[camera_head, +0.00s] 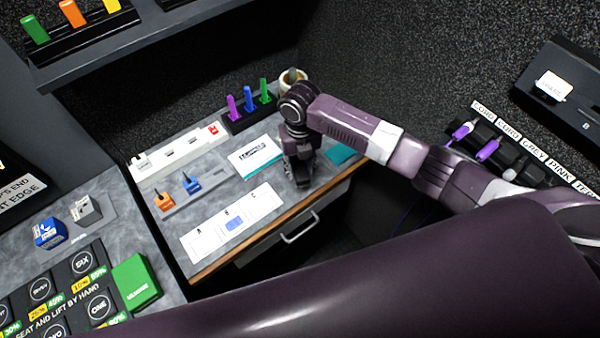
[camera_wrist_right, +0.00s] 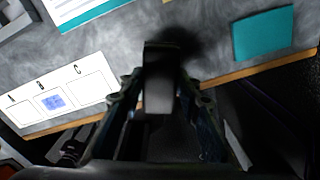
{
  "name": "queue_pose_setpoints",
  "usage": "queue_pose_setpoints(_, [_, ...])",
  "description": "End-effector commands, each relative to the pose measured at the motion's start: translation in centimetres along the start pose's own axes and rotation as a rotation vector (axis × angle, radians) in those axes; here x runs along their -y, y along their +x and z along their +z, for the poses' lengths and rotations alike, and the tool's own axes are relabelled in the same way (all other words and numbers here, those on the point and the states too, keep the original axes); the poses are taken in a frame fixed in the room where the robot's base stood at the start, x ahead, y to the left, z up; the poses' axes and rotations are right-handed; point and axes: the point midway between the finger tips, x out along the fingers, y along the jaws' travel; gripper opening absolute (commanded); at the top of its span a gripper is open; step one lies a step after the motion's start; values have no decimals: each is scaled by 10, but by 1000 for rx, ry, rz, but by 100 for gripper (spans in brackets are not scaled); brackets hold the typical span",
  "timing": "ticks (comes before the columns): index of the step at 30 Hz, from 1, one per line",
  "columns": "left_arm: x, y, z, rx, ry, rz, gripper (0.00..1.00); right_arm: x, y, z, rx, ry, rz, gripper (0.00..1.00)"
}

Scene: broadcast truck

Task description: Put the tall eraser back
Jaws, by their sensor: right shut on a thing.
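My right gripper (camera_head: 300,182) is over the grey desk near its wooden front edge, to the right of the white A-B-C card (camera_head: 210,238). In the right wrist view a dark grey block (camera_wrist_right: 160,75) stands between the fingers of the gripper, which is shut on it. The block looks tall and plain; I cannot tell for sure that it is the tall eraser. In the wrist view the block appears beyond the right end of the card. The card's middle cell B has a blue patch; cells A and C look bare. My left gripper is not in view.
A white and teal card (camera_head: 255,157) lies behind the gripper, and a teal pad (camera_wrist_right: 262,33) lies to its right. A black rack (camera_head: 250,117) holds purple, blue and green sticks. A grey rail (camera_head: 210,187) carries orange and blue pieces. A drawer handle (camera_head: 300,232) is below the edge.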

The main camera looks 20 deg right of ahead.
Motion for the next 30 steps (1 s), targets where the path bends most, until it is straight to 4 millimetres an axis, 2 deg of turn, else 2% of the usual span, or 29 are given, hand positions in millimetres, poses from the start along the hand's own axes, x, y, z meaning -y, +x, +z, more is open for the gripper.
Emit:
queue_pose_setpoints(10, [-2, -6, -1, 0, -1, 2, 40, 0, 39, 0, -1, 1, -1, 9])
queue_pose_setpoints(22, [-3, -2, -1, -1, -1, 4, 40, 0, 45, 0, 1, 0, -1, 9])
queue_pose_setpoints(23, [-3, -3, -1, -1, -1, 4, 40, 0, 45, 0, 1, 0, -1, 33])
queue_pose_setpoints(27, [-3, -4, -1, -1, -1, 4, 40, 0, 44, 0, 1, 0, -1, 49])
queue_pose_setpoints(30, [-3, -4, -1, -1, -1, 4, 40, 0, 44, 0, 1, 0, -1, 49])
